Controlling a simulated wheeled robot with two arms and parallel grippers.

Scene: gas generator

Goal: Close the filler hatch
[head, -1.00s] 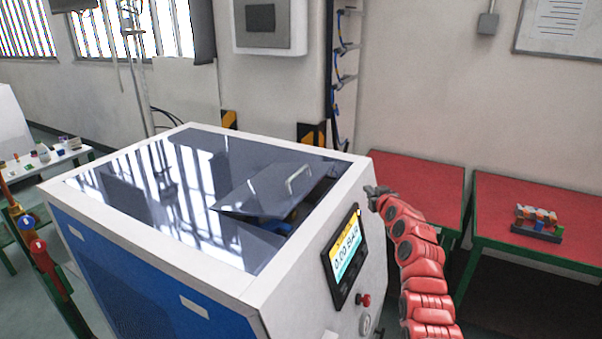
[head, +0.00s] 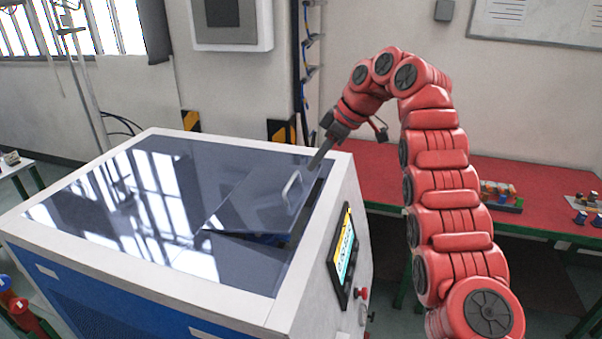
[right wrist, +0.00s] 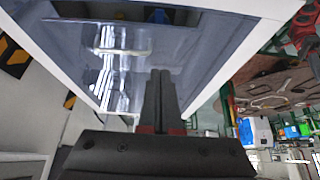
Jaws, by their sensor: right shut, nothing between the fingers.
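The filler hatch (head: 258,200) is a dark glossy flap in the top of the generator (head: 130,215). It is tilted partly open, with a dark gap along its right and front edges. A light metal handle (head: 291,189) stands on it near its right edge. My right gripper (head: 311,168) reaches over the generator's back right rim, with its fingertips beside the far right corner of the hatch. The fingers are shut and empty; they also show in the right wrist view (right wrist: 161,95). Whether they touch the hatch I cannot tell. My left gripper is out of view.
A screen panel (head: 342,255) and a red button (head: 361,292) are on the generator's right side. A red table (head: 370,170) with small coloured parts (head: 500,195) stands behind my right arm. A grey wall box (head: 232,20) hangs behind the generator.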

